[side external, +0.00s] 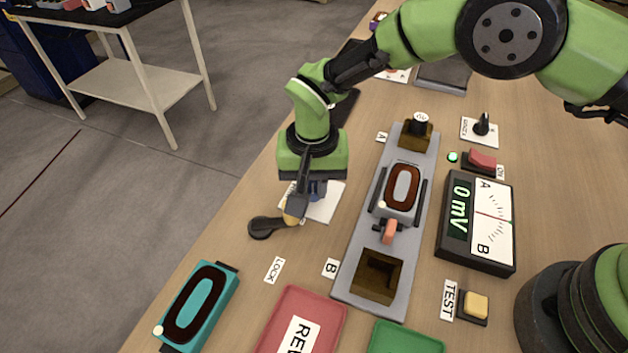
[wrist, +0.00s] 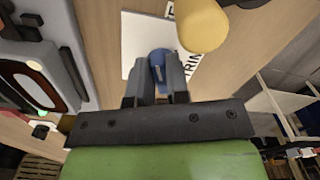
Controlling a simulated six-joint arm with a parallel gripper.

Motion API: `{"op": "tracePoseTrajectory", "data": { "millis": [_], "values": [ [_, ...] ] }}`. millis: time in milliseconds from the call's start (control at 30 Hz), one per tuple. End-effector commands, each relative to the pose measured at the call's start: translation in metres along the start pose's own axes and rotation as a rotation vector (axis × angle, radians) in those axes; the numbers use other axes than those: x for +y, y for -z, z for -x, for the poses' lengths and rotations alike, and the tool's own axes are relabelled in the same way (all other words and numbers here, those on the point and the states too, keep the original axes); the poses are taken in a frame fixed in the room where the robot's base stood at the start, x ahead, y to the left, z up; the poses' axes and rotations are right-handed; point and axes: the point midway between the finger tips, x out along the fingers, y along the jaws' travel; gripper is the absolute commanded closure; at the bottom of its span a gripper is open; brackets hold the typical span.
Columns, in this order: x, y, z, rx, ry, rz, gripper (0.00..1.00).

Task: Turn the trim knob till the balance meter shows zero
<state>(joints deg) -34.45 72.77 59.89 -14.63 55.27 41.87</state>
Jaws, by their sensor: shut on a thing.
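The blue trim knob (wrist: 158,58) stands on a white plate lettered TRIM, partly hidden by my fingers. It also shows in the side external view (side external: 319,188). My gripper (wrist: 163,76) points down over the plate, shut on the knob with a finger on each side. In the side external view my gripper (side external: 312,190) hides part of the knob. The balance meter (side external: 478,223) reads "0 mV" in green digits. Its dial, marked A and B, has a thin red needle near the middle of the scale.
A lever with a yellow grip (side external: 293,214) stands close beside my gripper, near the LOCK label (side external: 274,270). The grey rail (side external: 350,279) holds a red-brown coil right of my gripper. A teal coil unit (side external: 218,293) and a red tray (side external: 336,314) lie in front.

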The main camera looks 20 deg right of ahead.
Motion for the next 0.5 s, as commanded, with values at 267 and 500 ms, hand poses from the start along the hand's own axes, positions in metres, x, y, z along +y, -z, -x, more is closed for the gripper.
{"op": "tracePoseTrajectory", "data": {
  "millis": [267,500],
  "values": [
    [-0.0014,0.0012,0.0007,0.004,0.003,-0.106,1.00],
    [-0.0016,0.0013,0.0007,0.004,0.002,-0.135,1.00]
  ]
}}
